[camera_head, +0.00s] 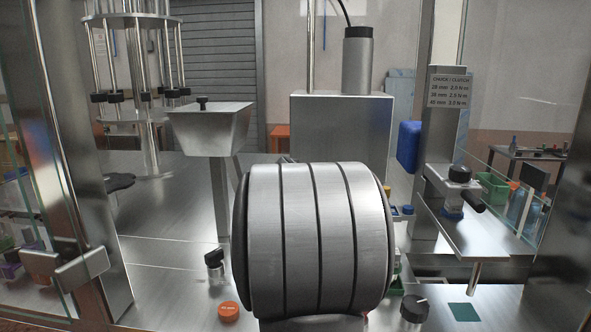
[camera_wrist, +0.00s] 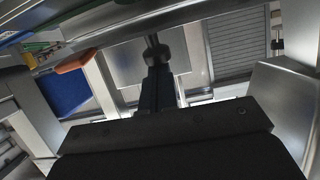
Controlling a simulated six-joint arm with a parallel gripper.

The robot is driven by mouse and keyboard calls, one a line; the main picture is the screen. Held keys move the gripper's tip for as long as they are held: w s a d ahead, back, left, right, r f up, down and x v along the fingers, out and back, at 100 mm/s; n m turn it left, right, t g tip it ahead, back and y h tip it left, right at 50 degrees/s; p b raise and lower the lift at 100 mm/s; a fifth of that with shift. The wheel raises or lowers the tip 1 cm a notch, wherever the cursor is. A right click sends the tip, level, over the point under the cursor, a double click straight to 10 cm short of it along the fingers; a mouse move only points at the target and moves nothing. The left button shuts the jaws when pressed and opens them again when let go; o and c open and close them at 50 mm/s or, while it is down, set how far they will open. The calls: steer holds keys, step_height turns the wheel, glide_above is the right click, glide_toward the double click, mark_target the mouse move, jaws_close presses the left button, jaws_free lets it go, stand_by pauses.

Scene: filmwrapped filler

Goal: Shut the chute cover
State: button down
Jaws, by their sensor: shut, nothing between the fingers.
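A tapered metal hopper (camera_head: 211,139) on a post stands left of centre in the head view and looks like the chute. A small black knob (camera_head: 202,103) stands at its top. I cannot tell whether its top face is a cover lying shut or the open mouth. My gripper (camera_wrist: 153,44) shows in the wrist view, its dark fingers together and empty. A dark rounded piece (camera_wrist: 162,56) shows by the fingers; contact is unclear. In the head view the gripper is hidden, probably behind the large banded cylinder in the middle.
A metal box (camera_head: 341,125) with a motor-like cylinder (camera_head: 357,62) stands at the back. A clutch stand (camera_head: 450,120) with a knob and lever is at right. A blue container (camera_head: 408,147) is behind. An orange cap (camera_head: 229,311) lies in front. Glass panels flank both sides.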

steer(key=shift+s+f, duration=0.4)
steer(key=shift+f, duration=0.35)
steer(key=shift+s+f, duration=0.4)
steer(key=shift+f, duration=0.3)
steer(key=shift+s+f, duration=0.4)
steer(key=shift+f, duration=0.35)
step_height(320, 180, up, 6)
steer(key=s+f, duration=0.3)
steer(key=s, duration=0.6)
steer(key=shift+s+f, duration=0.15)
steer(key=shift+f, duration=0.15)
